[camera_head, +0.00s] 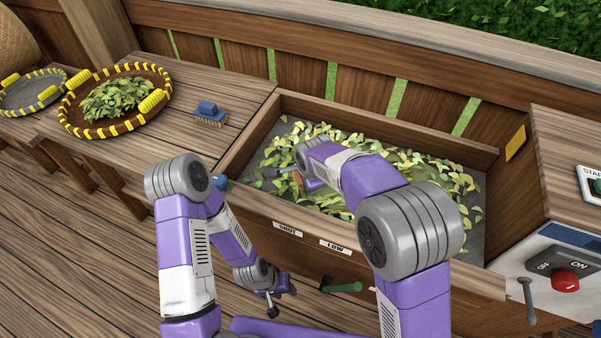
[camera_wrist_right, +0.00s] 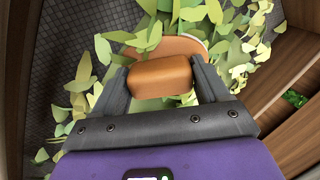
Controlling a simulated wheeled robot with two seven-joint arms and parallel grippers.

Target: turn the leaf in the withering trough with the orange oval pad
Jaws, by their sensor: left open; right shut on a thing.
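The withering trough (camera_head: 465,145) is a wooden box with a dark mesh floor and loose green and yellow leaf (camera_head: 425,170) scattered over it. My right arm reaches over its front wall. In the right wrist view, my right gripper (camera_wrist_right: 161,82) is shut on the orange block-shaped grip (camera_wrist_right: 160,75) of the orange oval pad (camera_wrist_right: 186,47). The pad is down among the leaves, some lying over its edge; the head view mostly hides it behind my arm. My left gripper (camera_head: 281,298) is open and empty, low in front of the trough, outside it.
Left of the trough, a bench holds a round tray (camera_head: 75,122) with yellow grips and leaves, an emptier tray (camera_head: 22,97) and a blue-topped brush (camera_head: 211,114). A green handle (camera_head: 341,287) sticks out below the SHUT and LOW labels. A red knob (camera_head: 565,281) is at right.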

